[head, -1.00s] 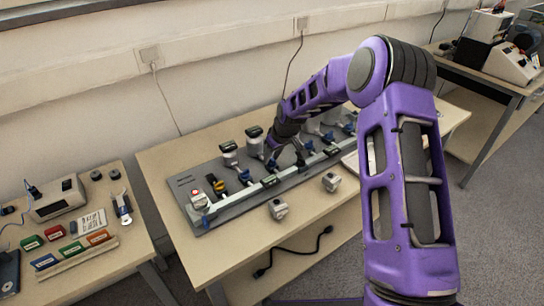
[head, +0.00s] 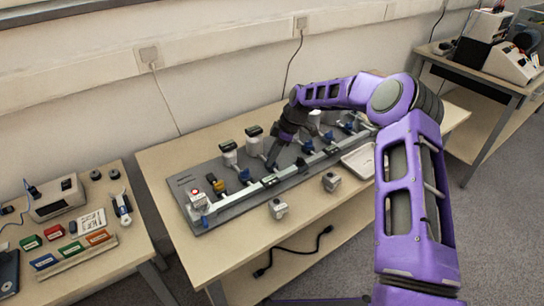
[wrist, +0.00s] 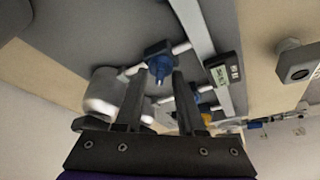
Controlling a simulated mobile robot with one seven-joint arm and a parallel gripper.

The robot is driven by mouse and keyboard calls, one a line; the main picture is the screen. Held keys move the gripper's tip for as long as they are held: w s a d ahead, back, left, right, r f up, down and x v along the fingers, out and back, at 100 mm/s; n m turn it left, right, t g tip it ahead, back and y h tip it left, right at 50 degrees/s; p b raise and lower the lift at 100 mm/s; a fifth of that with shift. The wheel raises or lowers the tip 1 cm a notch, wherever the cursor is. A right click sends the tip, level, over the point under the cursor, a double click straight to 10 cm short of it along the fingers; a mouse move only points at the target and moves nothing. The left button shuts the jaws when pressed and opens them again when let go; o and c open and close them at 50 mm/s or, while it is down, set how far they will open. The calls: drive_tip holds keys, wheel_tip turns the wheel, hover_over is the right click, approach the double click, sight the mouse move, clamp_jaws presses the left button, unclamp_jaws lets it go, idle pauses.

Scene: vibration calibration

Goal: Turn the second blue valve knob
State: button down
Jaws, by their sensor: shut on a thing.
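A grey manifold board (head: 205,222) on the middle table carries a pale pipe with several blue valve knobs and a yellow-topped valve (head: 217,187) near its left end. My gripper (head: 271,166) points down at the second blue knob from the left; it hides that knob in the head view. In the wrist view my fingers (wrist: 158,80) stand on either side of this blue knob (wrist: 158,62) and are shut on it. The first blue knob (head: 245,175) is just left of my gripper. More blue knobs (head: 308,147) lie to the right.
White cylinders with dark displays (head: 229,152) stand close behind the pipe. A left table (head: 120,262) holds coloured blocks and instruments.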

drive_tip(key=n+g, duration=0.1)
drive_tip(key=n, duration=0.2)
drive_tip(key=shift+w+f+n+b, duration=0.1)
drive_tip(key=shift+n+b, duration=0.2)
drive_tip(key=shift+n+g+h, duration=0.5)
drive_tip(key=shift+n+g, duration=0.3)
drive_tip(key=shift+n, duration=1)
drive_tip(key=c, duration=0.5)
unclamp_jaws()
